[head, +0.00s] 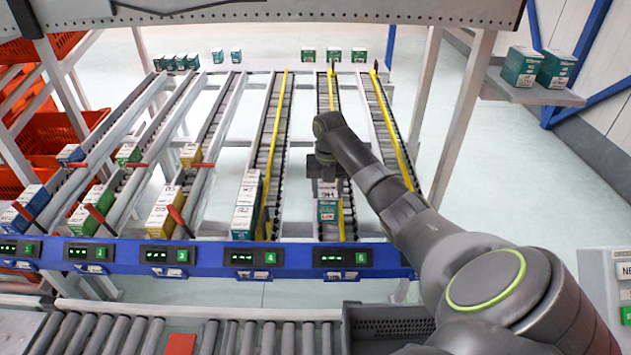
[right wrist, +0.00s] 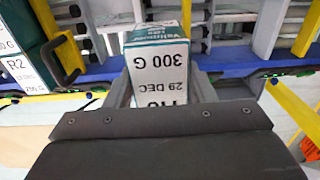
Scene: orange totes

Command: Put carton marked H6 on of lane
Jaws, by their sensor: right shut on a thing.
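A teal carton (head: 328,211) with a white label on top is at the front end of the lane (head: 348,215) with the number 5 display. I cannot tell whether the carton touches the rollers. My left gripper is not in view.
Lane 4 (head: 267,175) beside it holds teal cartons (head: 245,205) at its front end. Yellow rails edge the lanes. A blue front beam (head: 210,255) carries the displays. A roller conveyor (head: 130,330) and dark tote (head: 385,325) are nearer. Two cartons (head: 525,66) stand on a right shelf.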

